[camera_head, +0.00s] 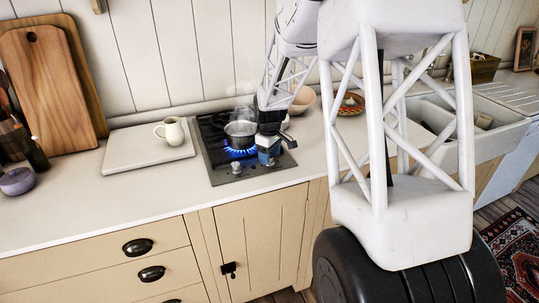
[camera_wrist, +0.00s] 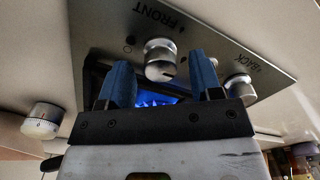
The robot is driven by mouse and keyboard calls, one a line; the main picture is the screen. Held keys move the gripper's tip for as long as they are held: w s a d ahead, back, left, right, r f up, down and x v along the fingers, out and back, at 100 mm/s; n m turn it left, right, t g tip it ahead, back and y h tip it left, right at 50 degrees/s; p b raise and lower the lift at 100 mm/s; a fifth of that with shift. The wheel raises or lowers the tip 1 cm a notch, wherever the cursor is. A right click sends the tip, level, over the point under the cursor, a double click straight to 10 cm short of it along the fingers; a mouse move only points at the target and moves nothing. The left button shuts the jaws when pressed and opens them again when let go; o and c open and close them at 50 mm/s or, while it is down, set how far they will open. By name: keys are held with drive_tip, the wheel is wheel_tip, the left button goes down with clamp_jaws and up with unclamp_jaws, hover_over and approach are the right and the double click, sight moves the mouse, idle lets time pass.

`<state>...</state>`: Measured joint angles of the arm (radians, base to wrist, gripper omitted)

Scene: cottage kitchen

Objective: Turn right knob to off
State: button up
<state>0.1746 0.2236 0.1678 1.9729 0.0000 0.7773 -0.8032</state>
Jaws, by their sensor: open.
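The hob (camera_head: 219,175) is a steel-edged plate with a dark top, set in the counter. In the wrist view, a silver knob marked FRONT (camera_wrist: 160,58) shows between the blue fingertips of my gripper (camera_wrist: 164,76). The lettering appears upside down. A second silver knob marked BACK (camera_wrist: 238,87) is to its right there; in the head view a knob (camera_head: 236,169) shows left of my gripper (camera_head: 268,155). My gripper is open, its fingers apart on either side of the FRONT knob; I cannot tell whether they touch it. In the head view my gripper hides that knob.
A white pitcher (camera_head: 172,130) stands on a pale board (camera_head: 130,152) at left. A white dial (camera_wrist: 42,120) is at left in the wrist view. The front-left counter is clear.

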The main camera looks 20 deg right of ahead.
idle(0.3)
drive_tip(key=c, duration=0.9)
